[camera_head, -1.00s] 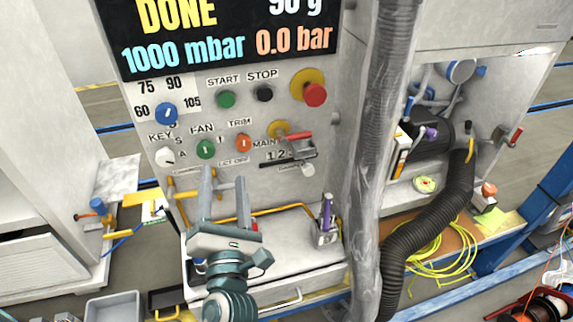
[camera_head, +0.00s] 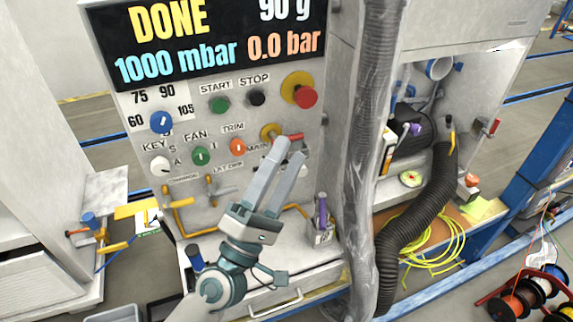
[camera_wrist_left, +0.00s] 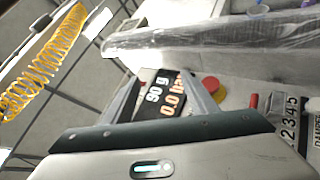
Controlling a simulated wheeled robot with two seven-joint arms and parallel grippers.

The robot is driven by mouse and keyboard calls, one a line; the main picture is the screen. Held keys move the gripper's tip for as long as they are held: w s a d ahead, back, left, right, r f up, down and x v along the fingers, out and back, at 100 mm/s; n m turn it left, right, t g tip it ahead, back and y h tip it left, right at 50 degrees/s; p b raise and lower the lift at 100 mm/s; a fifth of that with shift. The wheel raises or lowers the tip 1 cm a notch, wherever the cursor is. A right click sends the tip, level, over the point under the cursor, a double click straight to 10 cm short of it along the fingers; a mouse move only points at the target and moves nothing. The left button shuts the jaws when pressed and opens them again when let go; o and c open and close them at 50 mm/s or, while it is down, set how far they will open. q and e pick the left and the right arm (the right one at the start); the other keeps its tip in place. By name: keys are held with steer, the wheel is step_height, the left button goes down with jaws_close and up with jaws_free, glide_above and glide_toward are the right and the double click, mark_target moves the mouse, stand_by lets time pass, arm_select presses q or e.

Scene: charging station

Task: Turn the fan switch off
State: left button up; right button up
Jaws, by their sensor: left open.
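The fan switch is a green knob (camera_head: 201,156) under the FAN label on the grey control panel (camera_head: 187,122) in the head view. My left gripper (camera_head: 291,147) is open and empty, with its fingers pointing up toward the panel, to the right of the fan switch and clear of it. Its fingertips overlap the red-handled main switch (camera_head: 295,137) in the picture; I cannot tell whether they touch. In the left wrist view the open fingers (camera_wrist_left: 163,92) frame part of the display, and the fan switch does not show. My right gripper is not in view.
An orange trim knob (camera_head: 237,146) sits right of the fan switch, and a white key knob (camera_head: 160,163) left. A red emergency button (camera_head: 305,96) is above my fingertips. A large wrapped hose (camera_head: 363,150) stands at the panel's right. Small yellow-handled valves (camera_head: 178,205) are below.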

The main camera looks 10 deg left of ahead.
arm_select(q)
steer(key=m+h, duration=0.1)
steer(key=d+m+g+h, duration=0.1)
steer(key=shift+s+d+m+h, duration=0.15)
steer(key=shift+d+m+h, duration=0.1)
steer(key=shift+m+h, duration=0.15)
